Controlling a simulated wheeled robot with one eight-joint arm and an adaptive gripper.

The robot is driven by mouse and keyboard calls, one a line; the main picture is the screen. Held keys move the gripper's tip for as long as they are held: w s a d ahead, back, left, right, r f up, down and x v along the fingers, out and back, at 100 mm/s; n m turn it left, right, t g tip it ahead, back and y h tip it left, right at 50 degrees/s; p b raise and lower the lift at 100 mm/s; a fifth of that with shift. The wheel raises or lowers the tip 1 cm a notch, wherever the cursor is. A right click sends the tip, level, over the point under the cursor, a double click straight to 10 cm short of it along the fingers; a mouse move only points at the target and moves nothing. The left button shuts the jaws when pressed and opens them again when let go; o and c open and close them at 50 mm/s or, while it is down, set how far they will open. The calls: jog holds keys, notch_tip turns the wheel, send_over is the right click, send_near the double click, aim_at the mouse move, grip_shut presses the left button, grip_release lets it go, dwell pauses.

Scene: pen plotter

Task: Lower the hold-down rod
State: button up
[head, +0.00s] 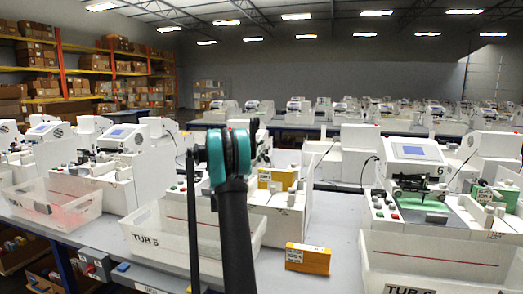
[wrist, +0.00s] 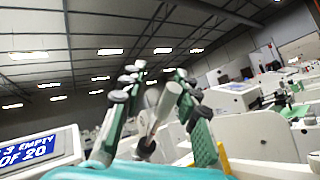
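My gripper (wrist: 157,78) shows in the wrist view as two green fingers with dark round pads. The fingers stand apart. A pale grey rod-like part with a rounded end (wrist: 168,102) shows between them, nearer the right finger; I cannot tell whether it is touched or whether it is the hold-down rod. In the head view my raised arm covers the middle of the plotter (head: 288,208) in front of me, and my fingertips are hidden behind it. The hold-down rod cannot be picked out there.
A clear tub marked TUB 5 (head: 160,240) stands in front of this plotter. Plotter 6 (head: 415,160) stands right. A display (wrist: 38,150) is left in the wrist view.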

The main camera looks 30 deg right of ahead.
jog(key=v, duration=1.2)
dwell(0.5)
